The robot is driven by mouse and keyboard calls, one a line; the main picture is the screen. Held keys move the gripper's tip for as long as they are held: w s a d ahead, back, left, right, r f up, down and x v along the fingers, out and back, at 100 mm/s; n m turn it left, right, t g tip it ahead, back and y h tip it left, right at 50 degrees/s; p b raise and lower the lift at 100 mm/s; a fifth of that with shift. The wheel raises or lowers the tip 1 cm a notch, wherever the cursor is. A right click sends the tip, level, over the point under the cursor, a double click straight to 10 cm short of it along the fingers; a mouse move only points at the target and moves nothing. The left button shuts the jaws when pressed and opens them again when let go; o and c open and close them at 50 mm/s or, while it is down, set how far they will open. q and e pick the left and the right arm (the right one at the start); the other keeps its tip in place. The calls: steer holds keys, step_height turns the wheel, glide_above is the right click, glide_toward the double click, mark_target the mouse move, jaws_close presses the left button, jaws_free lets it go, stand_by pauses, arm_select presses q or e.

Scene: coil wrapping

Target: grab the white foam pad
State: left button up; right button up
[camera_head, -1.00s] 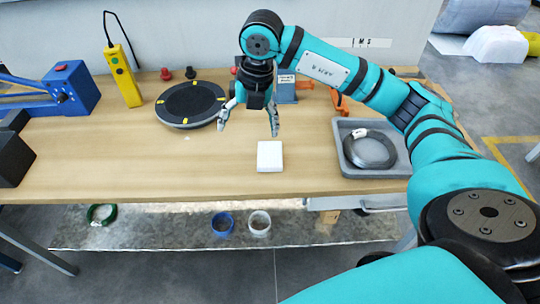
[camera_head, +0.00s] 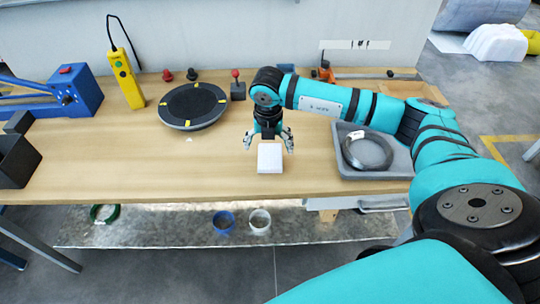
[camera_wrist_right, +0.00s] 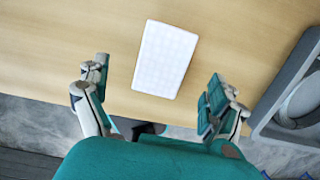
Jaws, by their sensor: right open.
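The white foam pad (camera_head: 270,157) lies flat on the wooden table near its front edge. It also shows in the right wrist view (camera_wrist_right: 165,59), where it lies ahead of and between the open fingers. My right gripper (camera_head: 268,143) is open and empty, pointing down at the pad, with one finger to each side of it. In the right wrist view the gripper (camera_wrist_right: 155,92) also shows open, and neither finger is seen touching the pad. My left gripper is not in view.
A grey tray (camera_head: 345,168) with a dark wire coil (camera_head: 367,151) stands to the right of the pad. A round black turntable (camera_head: 193,104) stands behind left. A yellow handheld device (camera_head: 127,84) and a blue machine (camera_head: 78,97) stand further left. The table left of the pad is clear.

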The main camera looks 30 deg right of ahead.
mark_target(270, 155)
steer(key=f, duration=0.1)
steer(key=f+p, duration=0.1)
steer(key=f, duration=0.1)
steer(key=shift+d+f, duration=0.3)
steer(key=shift+f, duration=0.05)
steer(key=shift+w+f+p, duration=0.15)
steer(key=shift+f+p, duration=0.15)
steer(key=shift+f, duration=0.25)
steer(key=c, duration=0.9)
